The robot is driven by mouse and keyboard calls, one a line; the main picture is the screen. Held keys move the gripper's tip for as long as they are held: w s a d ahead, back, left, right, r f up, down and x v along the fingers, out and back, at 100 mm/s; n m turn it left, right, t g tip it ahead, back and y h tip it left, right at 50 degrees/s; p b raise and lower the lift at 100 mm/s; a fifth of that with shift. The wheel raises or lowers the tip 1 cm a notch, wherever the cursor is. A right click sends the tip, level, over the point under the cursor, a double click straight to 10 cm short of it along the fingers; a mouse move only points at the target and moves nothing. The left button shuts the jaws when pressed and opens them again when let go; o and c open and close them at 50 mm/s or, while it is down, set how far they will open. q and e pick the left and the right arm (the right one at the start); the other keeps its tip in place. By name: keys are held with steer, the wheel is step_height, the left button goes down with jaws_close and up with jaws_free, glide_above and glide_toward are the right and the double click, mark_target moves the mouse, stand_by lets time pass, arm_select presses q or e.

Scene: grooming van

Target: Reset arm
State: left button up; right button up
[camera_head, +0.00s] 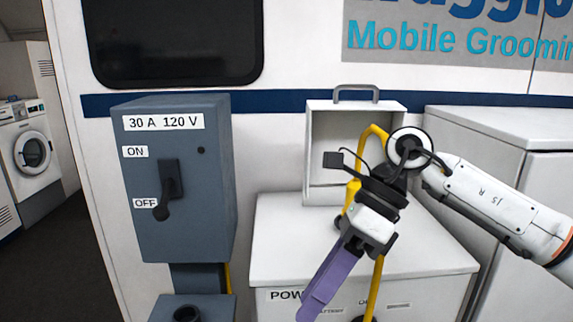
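My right arm (500,210) comes in from the right. My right gripper (322,290) points down and to the left, in front of the white cabinet. Its purple fingers overlap from this angle, so I cannot tell whether they are apart. Nothing is visible between them. My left arm and gripper are not in view. The grey electrical box (180,235) at left reads "30 A 120 V". Its black lever (171,190) hangs down with its knob at the OFF label. My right gripper is apart from it, to the right.
An open white inlet box (325,125) stands on the white cabinet (285,255). A yellow cable (376,285) runs down from it, partly behind my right gripper. Another white cabinet (505,125) is at right. A washer (32,150) stands far left beyond the van's edge.

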steer(key=s+a+r+m+y, duration=0.1)
steer(key=s+a+m+y, duration=0.1)
steer(key=a+m+y, duration=0.35)
steer(key=s+a+r+m+y, duration=0.1)
steer(key=s+a+m+y, duration=0.15)
steer(key=a+y, duration=0.5)
steer(key=w+d+f+m+t+h, duration=0.2)
steer(key=w+d+f+m+t, duration=0.25)
steer(key=m+t, duration=0.6)
steer(key=w+d+f+m+t+h, duration=0.1)
steer(key=w+d+f+m+t, duration=0.35)
steer(key=m+t, duration=0.6)
steer(key=d+f+m+g+h, duration=0.1)
steer(key=d+f+m+h, duration=0.5)
steer(key=f+m, duration=0.45)
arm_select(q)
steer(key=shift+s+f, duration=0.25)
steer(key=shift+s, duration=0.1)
arm_select(e)
steer(key=s+d+f+m+g+h, duration=0.4)
steer(key=s+d+f, duration=0.1)
steer(key=s+f, duration=0.5)
steer(key=s+d+f+m+g+h, duration=0.4)
steer(key=s+f, duration=0.7)
steer(key=f, duration=0.3)
steer(key=shift+d+f+m, duration=0.35)
steer(key=shift+d+m, duration=0.3)
steer(key=shift+d, duration=0.25)
